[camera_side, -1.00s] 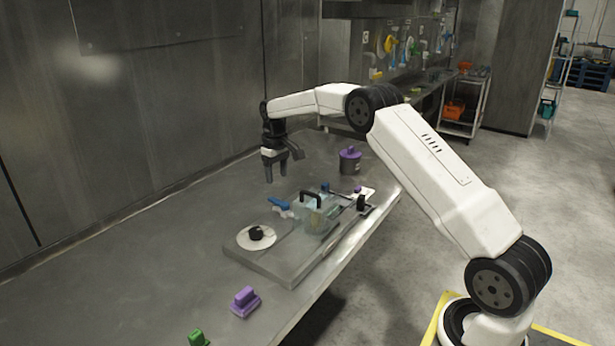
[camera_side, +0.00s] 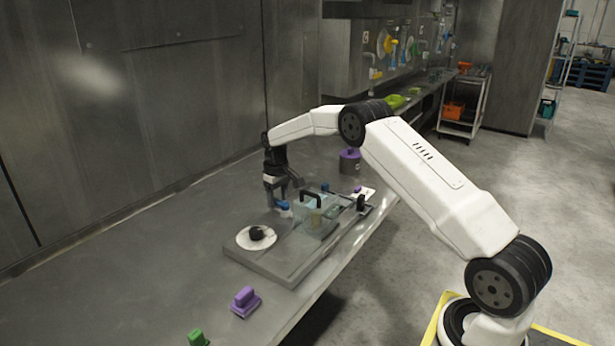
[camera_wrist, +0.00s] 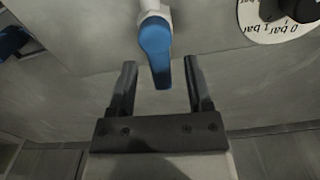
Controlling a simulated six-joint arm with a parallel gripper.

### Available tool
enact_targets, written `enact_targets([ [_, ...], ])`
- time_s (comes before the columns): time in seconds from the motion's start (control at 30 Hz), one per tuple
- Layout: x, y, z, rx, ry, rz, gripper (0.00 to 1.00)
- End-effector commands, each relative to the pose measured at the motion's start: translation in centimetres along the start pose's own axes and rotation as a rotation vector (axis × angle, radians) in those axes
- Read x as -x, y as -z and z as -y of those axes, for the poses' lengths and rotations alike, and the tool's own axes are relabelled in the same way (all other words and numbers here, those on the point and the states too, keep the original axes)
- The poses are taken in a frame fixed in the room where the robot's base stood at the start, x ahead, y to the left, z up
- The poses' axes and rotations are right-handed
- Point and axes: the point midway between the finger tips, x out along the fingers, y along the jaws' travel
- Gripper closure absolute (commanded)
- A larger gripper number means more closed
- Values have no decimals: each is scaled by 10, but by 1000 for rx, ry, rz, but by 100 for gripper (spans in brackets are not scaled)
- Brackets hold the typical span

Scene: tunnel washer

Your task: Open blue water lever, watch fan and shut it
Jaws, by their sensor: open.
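The blue water lever (camera_wrist: 154,45) points between the two open fingers of my gripper (camera_wrist: 158,85) in the wrist view, with a gap on each side. In the side view my gripper (camera_side: 276,203) is down at the left rear of the grey base plate, and the blue lever (camera_side: 283,205) shows partly behind it. The fan is not clearly seen; a clear box (camera_side: 316,222) with a black handle stands on the plate, and its inside is too small to make out.
A white dial (camera_side: 247,241) with a black knob lies on the plate's left part; it also shows in the wrist view (camera_wrist: 262,30). A purple pot (camera_side: 350,162) stands behind. A purple block (camera_side: 245,302) and a green one (camera_side: 197,339) are in front. The table's left side is clear.

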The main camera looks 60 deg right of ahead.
Motion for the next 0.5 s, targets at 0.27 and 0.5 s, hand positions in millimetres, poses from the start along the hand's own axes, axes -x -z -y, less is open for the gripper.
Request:
enact_targets([
  [0.27, 0, 0, 0, 0, 0, 0, 51],
  [0.5, 0, 0, 0, 0, 0, 0, 100],
])
